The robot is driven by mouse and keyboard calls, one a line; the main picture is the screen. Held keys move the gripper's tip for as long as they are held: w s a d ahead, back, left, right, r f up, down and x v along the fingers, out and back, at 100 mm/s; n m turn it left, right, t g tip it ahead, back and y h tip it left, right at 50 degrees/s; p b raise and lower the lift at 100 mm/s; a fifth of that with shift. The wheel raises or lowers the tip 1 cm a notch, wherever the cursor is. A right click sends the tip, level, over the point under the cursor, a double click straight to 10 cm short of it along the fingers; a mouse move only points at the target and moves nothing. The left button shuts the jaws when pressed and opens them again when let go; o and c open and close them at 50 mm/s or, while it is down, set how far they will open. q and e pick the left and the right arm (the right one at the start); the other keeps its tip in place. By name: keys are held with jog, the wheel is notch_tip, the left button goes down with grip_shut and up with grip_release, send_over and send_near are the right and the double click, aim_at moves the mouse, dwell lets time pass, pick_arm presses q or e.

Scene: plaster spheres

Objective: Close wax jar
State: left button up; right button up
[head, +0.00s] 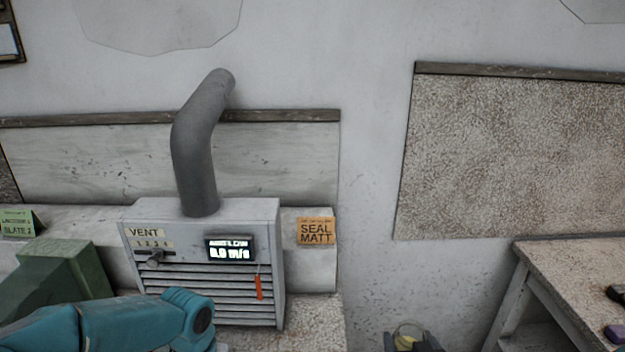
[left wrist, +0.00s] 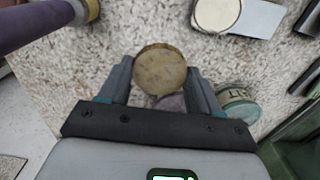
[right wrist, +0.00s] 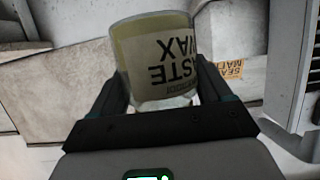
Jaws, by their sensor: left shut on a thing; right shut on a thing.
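The wax jar (right wrist: 158,55) is a clear glass jar with yellow contents and a pale label reading "ASTE WAX", upside down in the right wrist view. My right gripper (right wrist: 162,92) is shut on its sides. My left gripper (left wrist: 161,85) is shut on a round tan-brown disc (left wrist: 160,68), apparently the lid, above a speckled bench top (left wrist: 120,40). The disc is apart from the jar. The left fingers are outside the head view.
A vent unit (head: 205,280) with a grey pipe stands on the left bench, an orange "SEAL MATT" card (head: 316,231) beside it. In the left wrist view, a green tin (left wrist: 238,108) and a cream-topped round container (left wrist: 217,12) stand close by. Another bench (head: 575,262) is at right.

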pick_arm(q)
jog(key=shift+a, duration=0.1)
pick_arm(e)
jog(key=shift+a+r, duration=0.1)
jog(key=s+a+f+n+g+y, duration=0.1)
jog(key=a+n+g+y, duration=0.1)
jog(key=a+n+y, duration=0.2)
jog(key=s+a+f+n+g+y, duration=0.2)
jog(key=a+n+g+y, duration=0.1)
jog(key=a, duration=0.4)
jog(key=s+a+f+n+g+y, duration=0.1)
jog(key=s+a+n+g+y, duration=0.1)
jog(key=a+n+y, duration=0.3)
jog(key=shift+a+f+n+g, duration=0.25)
jog(key=shift+a+n+g, duration=0.05)
jog(key=shift+a, duration=0.5)
jog(key=shift+s, duration=0.15)
